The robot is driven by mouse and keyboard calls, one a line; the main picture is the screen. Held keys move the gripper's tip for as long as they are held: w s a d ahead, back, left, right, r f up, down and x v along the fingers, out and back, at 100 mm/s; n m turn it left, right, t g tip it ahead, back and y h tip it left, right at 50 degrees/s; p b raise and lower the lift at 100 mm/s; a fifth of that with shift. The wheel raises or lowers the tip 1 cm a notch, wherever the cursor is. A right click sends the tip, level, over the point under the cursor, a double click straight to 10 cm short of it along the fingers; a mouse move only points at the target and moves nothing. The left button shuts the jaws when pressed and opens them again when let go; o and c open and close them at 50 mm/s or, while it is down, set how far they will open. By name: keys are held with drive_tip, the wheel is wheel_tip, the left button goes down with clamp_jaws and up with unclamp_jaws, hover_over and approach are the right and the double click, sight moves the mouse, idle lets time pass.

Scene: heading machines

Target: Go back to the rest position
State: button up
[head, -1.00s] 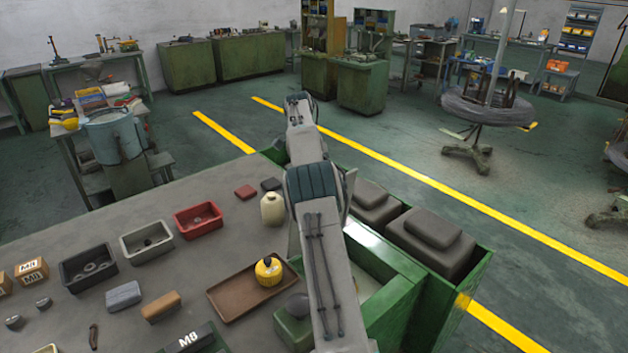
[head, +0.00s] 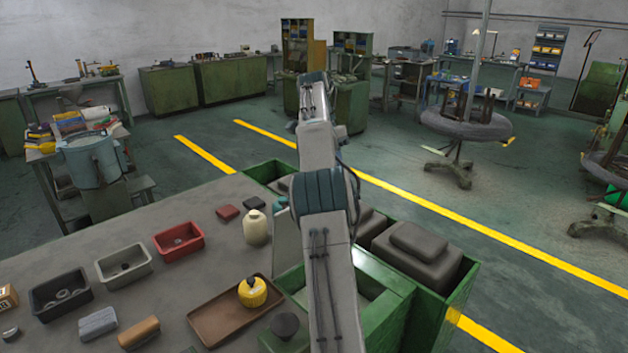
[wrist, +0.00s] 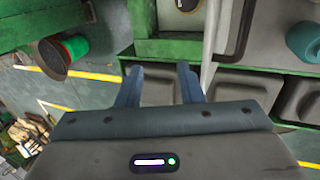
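My gripper (wrist: 160,82) shows in the wrist view with its two blue-grey fingers apart and nothing between them. Below the fingers are the green-edged bins and a strip of floor with yellow lines. In the head view my arm stretches forward over the right edge of the workbench, and its links hide the gripper's fingers.
The grey workbench (head: 190,232) holds a brown tray (head: 208,323) with a yellow container (head: 252,291), a cream bottle (head: 256,228), a red bin (head: 180,241) and a grey bin (head: 124,264). Green bins with dark lids (head: 418,242) stand at the right. Open floor lies beyond.

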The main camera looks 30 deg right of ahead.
drive_tip(key=shift+s+d+r, duration=0.5)
drive_tip(key=shift+s+d, duration=0.05)
drive_tip(key=shift+s, duration=0.1)
drive_tip(key=shift+a, duration=0.1)
drive_tip(key=s+a+r+n+t+b, duration=0.15)
drive_tip(key=s+a+n, duration=0.25)
drive_tip(key=a, duration=0.5)
drive_tip(key=s+a+n+t, duration=0.3)
drive_tip(key=s+a+n, duration=0.1)
drive_tip(key=a, duration=0.5)
drive_tip(key=s+a+f+n+t+b, duration=0.1)
drive_tip(key=s+a+f+n, duration=0.3)
drive_tip(key=s, duration=0.5)
drive_tip(key=s+a+f+n+t+b, duration=0.1)
drive_tip(key=s+a+f+n+t, duration=0.1)
drive_tip(key=s+a+f, duration=0.7)
drive_tip(key=shift+a+n+y, duration=0.3)
drive_tip(key=shift+a+n, duration=0.5)
drive_tip(key=shift+n, duration=0.1)
